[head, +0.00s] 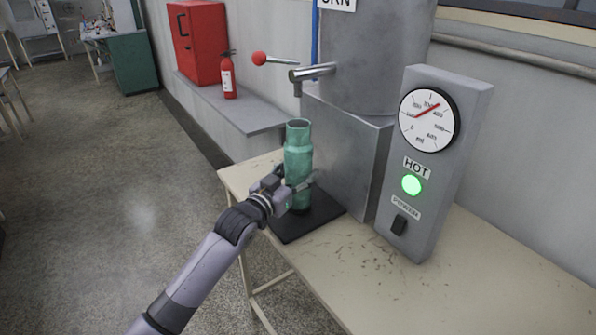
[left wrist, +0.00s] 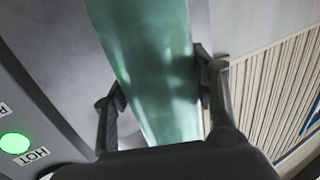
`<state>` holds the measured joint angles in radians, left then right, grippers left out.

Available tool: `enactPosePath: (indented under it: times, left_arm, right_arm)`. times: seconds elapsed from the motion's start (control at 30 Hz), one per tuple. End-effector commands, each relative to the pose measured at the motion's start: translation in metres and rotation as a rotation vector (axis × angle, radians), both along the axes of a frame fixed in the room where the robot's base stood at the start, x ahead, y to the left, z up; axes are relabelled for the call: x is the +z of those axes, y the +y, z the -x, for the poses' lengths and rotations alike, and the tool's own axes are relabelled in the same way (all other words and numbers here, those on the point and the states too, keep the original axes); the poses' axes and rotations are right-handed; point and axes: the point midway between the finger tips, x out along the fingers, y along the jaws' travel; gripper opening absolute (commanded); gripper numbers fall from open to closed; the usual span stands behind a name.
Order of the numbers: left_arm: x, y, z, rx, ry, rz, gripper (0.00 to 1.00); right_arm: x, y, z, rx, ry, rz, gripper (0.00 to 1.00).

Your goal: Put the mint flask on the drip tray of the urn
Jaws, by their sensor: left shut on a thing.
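The mint flask (head: 298,160) is upright with its open mouth up, over the black drip tray (head: 291,230) in front of the urn (head: 372,60). The urn's tap (head: 311,73) is above the flask's mouth. My left gripper (head: 290,187) is shut on the flask's lower body. In the left wrist view the flask (left wrist: 155,70) fills the space between the two fingers (left wrist: 160,98). The flask's base is at the tray, but I cannot tell whether it touches. My right gripper is not in view.
The grey control panel (head: 437,150) with a dial and a lit green light stands right of the urn. The cream table (head: 470,290) is clear in front. A red extinguisher (head: 228,78) and red cabinet (head: 197,42) are on the shelf behind.

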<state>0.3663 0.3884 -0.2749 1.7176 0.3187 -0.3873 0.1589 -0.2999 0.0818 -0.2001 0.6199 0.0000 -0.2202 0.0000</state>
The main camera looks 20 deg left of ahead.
Motion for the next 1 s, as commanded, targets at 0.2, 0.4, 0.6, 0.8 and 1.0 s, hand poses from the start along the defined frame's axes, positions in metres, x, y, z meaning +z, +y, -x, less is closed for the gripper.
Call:
enactPosePath:
  times: [0.2, 0.4, 0.6, 0.8, 1.0]
  left_arm:
    - [0.0013, -0.0001, 0.0, 0.0, -0.004, 0.001, 0.15]
    - [-0.0026, 0.0, 0.0, 0.0, 0.0, 0.0, 0.6]
    - [-0.0024, 0.0, 0.0001, 0.0, 0.0, 0.001, 0.73]
    - [-0.0022, 0.0, 0.0001, 0.0, 0.0, 0.001, 0.74]
    - [0.0003, 0.0008, 0.0028, 0.0, -0.001, 0.0, 0.74]
  right_arm:
    - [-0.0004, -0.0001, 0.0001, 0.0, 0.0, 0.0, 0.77]
    - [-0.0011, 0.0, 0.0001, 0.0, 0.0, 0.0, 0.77]
    - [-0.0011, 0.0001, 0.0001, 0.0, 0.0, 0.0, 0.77]
    - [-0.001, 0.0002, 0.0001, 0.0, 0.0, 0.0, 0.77]
    - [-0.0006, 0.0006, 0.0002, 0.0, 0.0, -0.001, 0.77]
